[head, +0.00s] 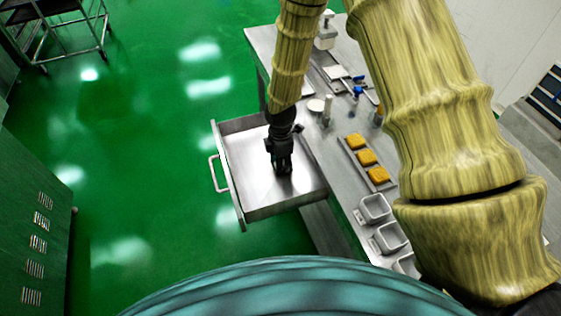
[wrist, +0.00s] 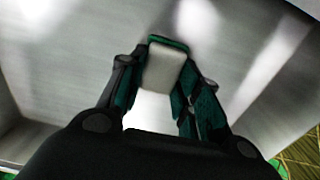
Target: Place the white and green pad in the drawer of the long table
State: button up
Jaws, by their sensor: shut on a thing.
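The white and green pad (wrist: 166,68) is between the fingers of my gripper in the wrist view, its pale face showing and a green edge at its far end. My gripper (head: 283,170) is shut on it and points down inside the open drawer (head: 250,205). In the head view the pad is hidden by the gripper. The drawer is pulled out from the long table (head: 330,215) and its grey floor looks empty around the gripper. I cannot tell whether the pad touches the drawer floor.
On the table stand a tray (head: 385,187) with orange-brown blocks, several square metal containers (head: 388,238), a round white lid-like thing (head: 316,105) and a white bottle (head: 325,38). A metal cart (head: 70,25) is at the back left. Open green floor lies left of the drawer handle (head: 215,174).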

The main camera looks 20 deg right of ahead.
jog(key=shift+f, duration=0.15)
jog(key=o, duration=1)
notch_tip(320, 180, up, 12)
jog(key=b, duration=0.2)
